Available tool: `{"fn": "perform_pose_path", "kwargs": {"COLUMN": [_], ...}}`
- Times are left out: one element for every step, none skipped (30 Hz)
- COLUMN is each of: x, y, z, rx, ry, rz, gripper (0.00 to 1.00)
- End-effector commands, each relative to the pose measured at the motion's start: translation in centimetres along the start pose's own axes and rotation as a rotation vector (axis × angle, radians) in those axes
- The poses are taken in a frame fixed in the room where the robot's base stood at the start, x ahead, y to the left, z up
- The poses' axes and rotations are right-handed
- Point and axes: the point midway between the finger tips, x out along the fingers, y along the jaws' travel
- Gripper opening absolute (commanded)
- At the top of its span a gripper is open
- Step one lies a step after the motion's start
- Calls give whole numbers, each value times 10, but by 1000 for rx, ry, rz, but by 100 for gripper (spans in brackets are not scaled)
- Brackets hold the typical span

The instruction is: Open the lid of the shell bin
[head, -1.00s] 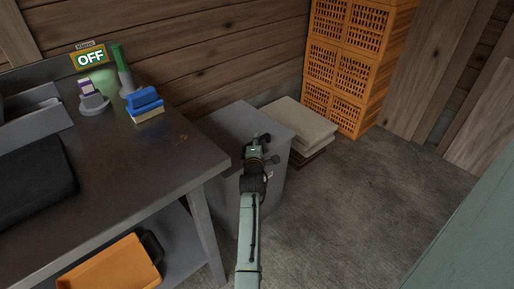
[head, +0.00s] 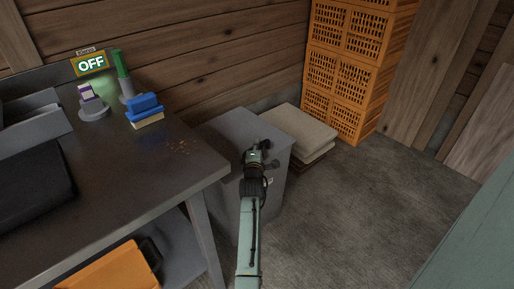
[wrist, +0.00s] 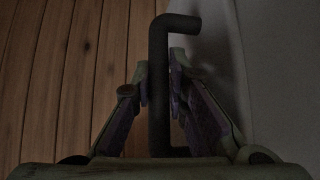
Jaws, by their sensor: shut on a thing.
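The shell bin (head: 228,128) is a grey box standing on the floor against the right end of the workbench. Its flat grey lid looks closed in the head view. My gripper (head: 260,150) is at the right part of the bin's top, and my arm hides some of the front. In the wrist view my gripper (wrist: 160,85) is shut on a dark bent bar handle (wrist: 159,50). The bar passes between the two fingers, and its bent end sticks out beyond the fingertips. A plain grey surface, likely the bin, lies to the right of it.
The workbench (head: 120,200) on the left holds a blue brush (head: 145,105), a green-topped bottle (head: 122,72) and an OFF sign (head: 90,63). Folded sacks (head: 300,128) lie right behind the bin. Orange crates (head: 350,65) stand stacked beyond. Floor at right is clear.

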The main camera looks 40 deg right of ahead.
Motion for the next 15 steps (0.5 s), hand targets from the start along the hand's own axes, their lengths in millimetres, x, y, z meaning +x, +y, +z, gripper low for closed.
{"fn": "perform_pose_path", "kwargs": {"x": [0, 0, 0, 0, 0, 0, 0, 0, 0, 0, 0, 0, 0, 0, 0], "y": [0, 0, 0, 0, 0, 0, 0, 0, 0, 1, 2, 5, 8, 12, 20], "z": [0, 0, 0, 0, 0, 0, 0, 0, 0, 0, 0, 0, 0, 0, 0], "rx": [-1, -1, -1, -2, -2, -2, -2, -2, -2, -2, -4, -7, -11, -16, -26], "ry": [0, 0, 0, 0, 0, 0, 0, 0, 0, 0, 0, 0, 0, 1, 1], "rz": [1, 1, 1, 1, 1, 1, 1, 1, 1, 1, 0, -3, -7, -12, -20], "gripper": [0, 0, 0, 0, 0, 0, 0, 0, 0, 0, 0, 0, 0, 0, 0]}}
